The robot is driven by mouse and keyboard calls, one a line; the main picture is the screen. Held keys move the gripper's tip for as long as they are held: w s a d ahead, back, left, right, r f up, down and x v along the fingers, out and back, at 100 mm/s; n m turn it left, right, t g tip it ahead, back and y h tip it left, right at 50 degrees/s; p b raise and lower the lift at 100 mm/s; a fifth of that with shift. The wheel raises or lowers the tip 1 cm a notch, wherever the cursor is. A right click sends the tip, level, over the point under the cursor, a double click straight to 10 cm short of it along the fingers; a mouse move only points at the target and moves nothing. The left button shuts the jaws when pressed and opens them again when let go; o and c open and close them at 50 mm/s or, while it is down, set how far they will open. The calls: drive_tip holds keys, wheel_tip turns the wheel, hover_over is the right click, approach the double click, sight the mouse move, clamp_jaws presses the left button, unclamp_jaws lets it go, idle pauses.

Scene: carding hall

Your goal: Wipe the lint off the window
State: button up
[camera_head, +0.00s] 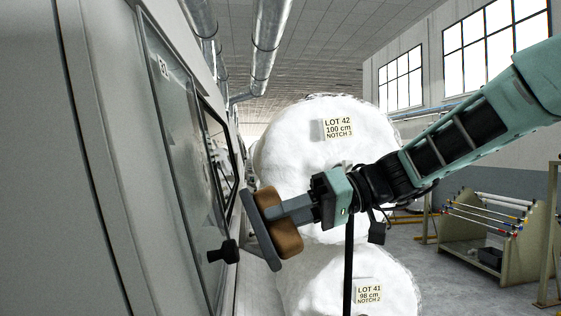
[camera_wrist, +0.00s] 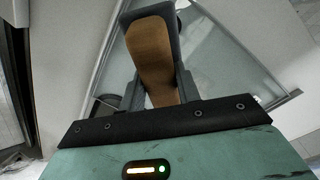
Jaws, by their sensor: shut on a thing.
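The window (camera_head: 180,150) is a tall grey pane set in the pale machine wall on the left. It looks hazy, but I cannot pick out separate patches of lint on it. My gripper (camera_head: 284,212) is shut on a wiping tool (camera_head: 288,240), a brown wooden block with a flat grey plate. The plate faces the window side, and in the head view it appears apart from the pane, to its right. In the wrist view the tool (camera_wrist: 148,58) sits between the fingers, and the window (camera_wrist: 225,75) shows behind it, partly hidden by tool and gripper.
A black knob (camera_head: 225,252) sticks out by the window's lower right edge. Large white fibre rolls, labelled LOT 42 (camera_head: 300,135) and LOT 41 (camera_head: 320,285), are stacked behind my gripper. A rack with rods (camera_head: 520,250) stands at right. Some floor (camera_head: 440,290) is clear.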

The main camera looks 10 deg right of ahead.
sight(245, 202)
drive_tip(key=shift+m+t+y, duration=0.4)
drive_tip(key=shift+t+y, duration=0.2)
drive_tip(key=shift+y, duration=0.2)
drive_tip(key=r, duration=0.4)
drive_tip(key=r+p, duration=0.1)
drive_tip(key=r, duration=0.2)
drive_tip(key=shift+a, duration=0.35)
drive_tip(key=shift+w+a+f+p, duration=0.1)
drive_tip(key=shift+a+f+p, duration=0.1)
drive_tip(key=shift+a, duration=0.7)
drive_tip(key=shift+a+f+p, duration=0.2)
drive_tip(key=shift+a+f, duration=0.05)
drive_tip(key=shift+a, duration=0.7)
drive_tip(key=shift+w+a+f+p, duration=0.1)
drive_tip(key=shift+a+f+p, duration=0.1)
drive_tip(key=shift+a, duration=0.7)
drive_tip(key=shift+a+f+b, duration=0.25)
drive_tip(key=shift+a+b, duration=0.7)
drive_tip(key=shift+a, duration=0.05)
